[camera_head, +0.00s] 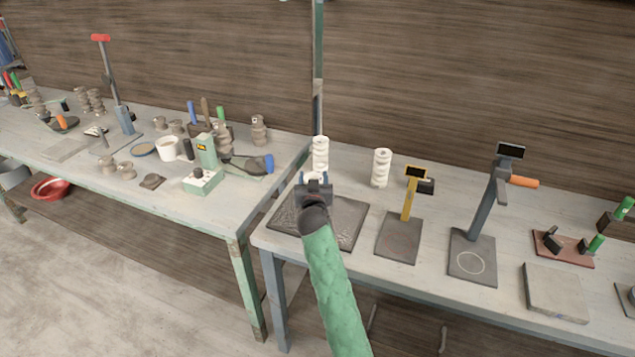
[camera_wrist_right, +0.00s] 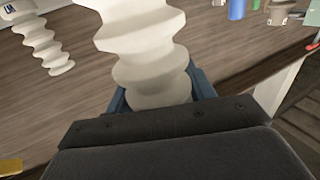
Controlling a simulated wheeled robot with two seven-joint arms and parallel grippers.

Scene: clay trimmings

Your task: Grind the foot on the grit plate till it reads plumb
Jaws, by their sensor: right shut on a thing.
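A white ribbed clay piece (camera_head: 320,154) stands upright in my right gripper (camera_head: 313,180). In the right wrist view, the blue fingers close around the lower part of this ribbed piece (camera_wrist_right: 145,50). The dark grit plate (camera_head: 347,222) lies on the bench below my right gripper, which partly covers it. The gripper hides the foot, so I cannot tell whether it touches the plate. A yellow-posted gauge (camera_head: 410,195) with a dark screen stands right of the plate. A second white ribbed piece (camera_head: 381,168) stands behind; it also shows in the right wrist view (camera_wrist_right: 42,45). My left gripper is out of view.
A taller dark stand (camera_head: 485,205) with a screen and orange handle stands further right, near a flat grey slab (camera_head: 556,291). A cluttered bench (camera_head: 225,215) with a green device (camera_head: 205,165) is at the left. A wooden wall (camera_head: 440,80) closes off the back.

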